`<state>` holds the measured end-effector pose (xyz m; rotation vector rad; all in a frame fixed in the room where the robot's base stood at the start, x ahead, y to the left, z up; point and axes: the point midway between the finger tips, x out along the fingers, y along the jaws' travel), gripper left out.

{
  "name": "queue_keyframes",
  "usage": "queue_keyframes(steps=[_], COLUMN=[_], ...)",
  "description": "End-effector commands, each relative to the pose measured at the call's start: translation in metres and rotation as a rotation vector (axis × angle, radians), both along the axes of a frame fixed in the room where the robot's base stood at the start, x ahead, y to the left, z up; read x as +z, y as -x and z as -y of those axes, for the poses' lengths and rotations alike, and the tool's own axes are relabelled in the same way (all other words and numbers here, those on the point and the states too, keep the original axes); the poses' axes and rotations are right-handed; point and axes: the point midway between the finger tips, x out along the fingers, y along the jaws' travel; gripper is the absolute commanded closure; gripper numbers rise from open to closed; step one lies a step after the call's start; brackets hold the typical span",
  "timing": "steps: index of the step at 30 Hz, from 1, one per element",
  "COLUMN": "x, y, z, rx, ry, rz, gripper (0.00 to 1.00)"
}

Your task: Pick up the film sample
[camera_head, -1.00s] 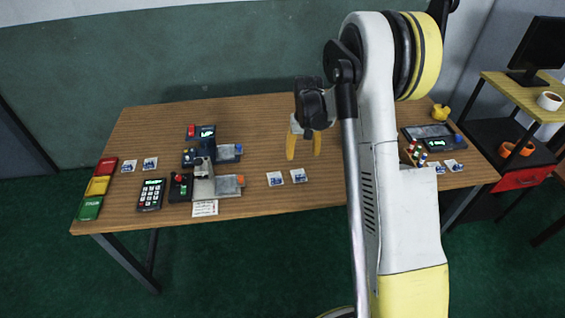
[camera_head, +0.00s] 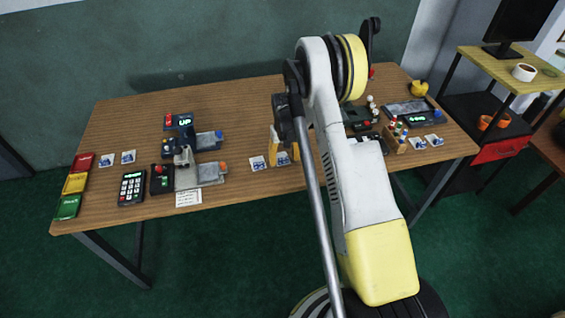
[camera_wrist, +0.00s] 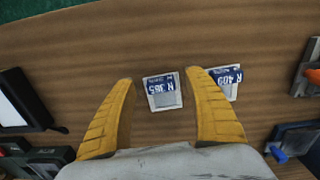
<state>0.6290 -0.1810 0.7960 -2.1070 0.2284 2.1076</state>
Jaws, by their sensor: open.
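Two small white-and-blue film samples lie flat on the table's middle near its front edge. In the wrist view, one marked N 385 (camera_wrist: 163,91) lies between the yellow fingers of my gripper (camera_wrist: 159,76), nearer the right finger. The other, marked N 409 (camera_wrist: 227,80), lies just outside the right finger, which hides part of it. In the head view my open, empty gripper (camera_head: 285,151) points down above the right sample (camera_head: 283,158); the left sample (camera_head: 258,163) is in clear view. How high the fingertips are above the table is hard to tell.
More samples lie at the table's left (camera_head: 117,158) and right (camera_head: 426,141). A keypad (camera_head: 132,187) and a device marked UP (camera_head: 183,127) stand left of my gripper. A rack of coloured vials (camera_head: 397,139) stands right. Bare wood (camera_head: 240,120) lies between.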

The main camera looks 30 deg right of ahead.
Motion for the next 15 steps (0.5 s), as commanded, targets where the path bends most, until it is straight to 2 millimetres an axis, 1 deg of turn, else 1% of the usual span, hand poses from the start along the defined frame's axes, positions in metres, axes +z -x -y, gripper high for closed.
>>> queue_keyframes(steps=[1, 3, 8, 9, 11, 12, 13, 14, 15], x=[-0.0088, -0.0127, -0.0117, -0.0116, -0.0115, -0.0115, -0.0115, -0.0114, -0.0114], y=[-0.0001, 0.0000, 0.0001, 0.0001, 0.0001, 0.0001, 0.0001, 0.0001, 0.0000], z=[-0.0003, -0.0003, -0.0003, -0.0003, -0.0003, -0.0003, -0.0003, -0.0003, -0.0003], rx=[0.000, 0.000, 0.000, 0.000, 0.000, 0.000, 0.000, 0.000, 0.000], ry=[0.000, 0.000, 0.000, 0.000, 0.000, 0.000, 0.000, 0.000, 0.000], rz=[0.000, 0.000, 0.000, 0.000, 0.000, 0.000, 0.000, 0.000, 0.000], gripper=[0.39, 0.39, 0.39, 0.40, 0.59, 0.71, 0.80, 0.87, 0.87])
